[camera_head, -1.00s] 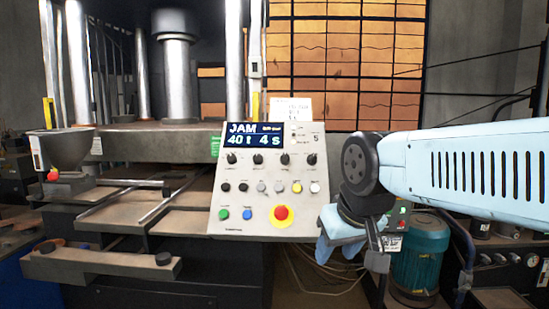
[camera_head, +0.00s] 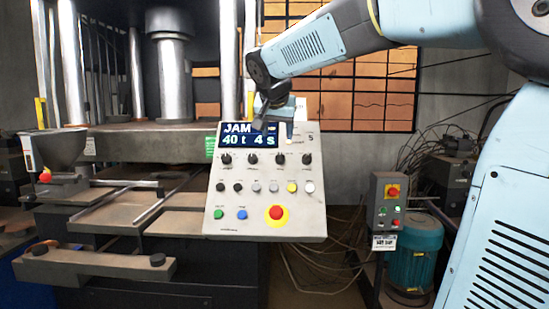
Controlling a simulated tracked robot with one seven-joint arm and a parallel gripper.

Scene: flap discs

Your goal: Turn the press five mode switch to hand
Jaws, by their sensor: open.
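The press control panel (camera_head: 265,200), marked 5, stands tilted in the middle of the head view. Its screen (camera_head: 235,141) reads "JAM" and "40 t 4 s". Below it is a row of black rotary knobs; the rightmost knob (camera_head: 306,160) sits under the 5. The labels are too small to read, so I cannot tell which knob is the mode switch or where it points. My gripper (camera_head: 274,126) is open and empty at the panel's top edge. It hides the screen's upper right and part of the small print beside it. I cannot tell whether it touches the panel.
A red stop button on a yellow ring (camera_head: 276,213) and several coloured buttons are lower on the panel. The press bed (camera_head: 150,145) is behind left. A grey switch box (camera_head: 388,205) and a teal motor (camera_head: 414,255) stand right, with loose cables between.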

